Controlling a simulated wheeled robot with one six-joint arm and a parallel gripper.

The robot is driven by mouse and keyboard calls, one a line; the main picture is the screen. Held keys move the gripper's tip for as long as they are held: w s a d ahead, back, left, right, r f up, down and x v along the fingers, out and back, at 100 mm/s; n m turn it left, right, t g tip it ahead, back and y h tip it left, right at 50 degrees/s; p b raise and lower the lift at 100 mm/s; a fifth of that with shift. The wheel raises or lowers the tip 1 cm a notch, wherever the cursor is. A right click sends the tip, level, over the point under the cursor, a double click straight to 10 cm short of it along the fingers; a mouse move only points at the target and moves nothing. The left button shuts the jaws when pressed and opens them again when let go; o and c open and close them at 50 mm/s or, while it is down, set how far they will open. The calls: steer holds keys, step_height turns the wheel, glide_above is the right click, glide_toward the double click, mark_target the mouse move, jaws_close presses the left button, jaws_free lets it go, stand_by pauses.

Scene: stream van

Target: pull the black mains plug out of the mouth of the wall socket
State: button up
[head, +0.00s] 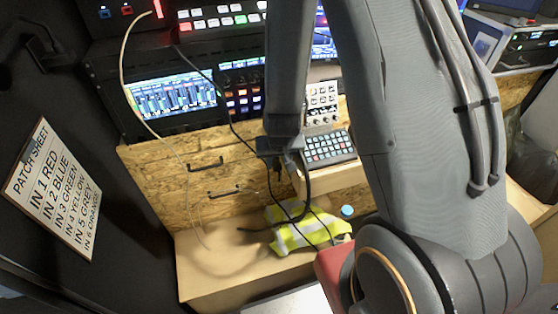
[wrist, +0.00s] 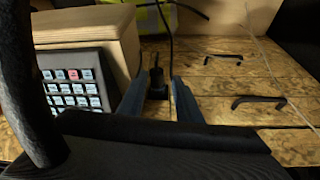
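The black mains plug (wrist: 156,76) shows in the wrist view between the fingers of my gripper (wrist: 158,84), with a black cable (wrist: 166,35) running up the picture from it. The fingers are apart, with a gap on each side of the plug. In the head view my gripper (head: 283,160) is in front of the chipboard drawers, left of the keypad, with dark cable hanging below it. The socket's mouth cannot be made out; dark parts merge around the plug, so I cannot tell how deep it sits.
A keypad (head: 330,147) on a wooden box stands close beside my gripper. Drawer handles (head: 206,164) stick out from the chipboard front (head: 160,172). A yellow hi-vis vest (head: 300,228) and a blue-topped item (head: 347,211) lie below. A pale cable (head: 165,138) hangs at left.

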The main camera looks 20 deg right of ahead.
mark_target(278, 172)
steer(key=shift+p+x, duration=0.85)
steer(key=shift+x, duration=3.6)
steer(key=shift+d, duration=0.2)
steer(key=shift+c, duration=0.4)
jaws_close()
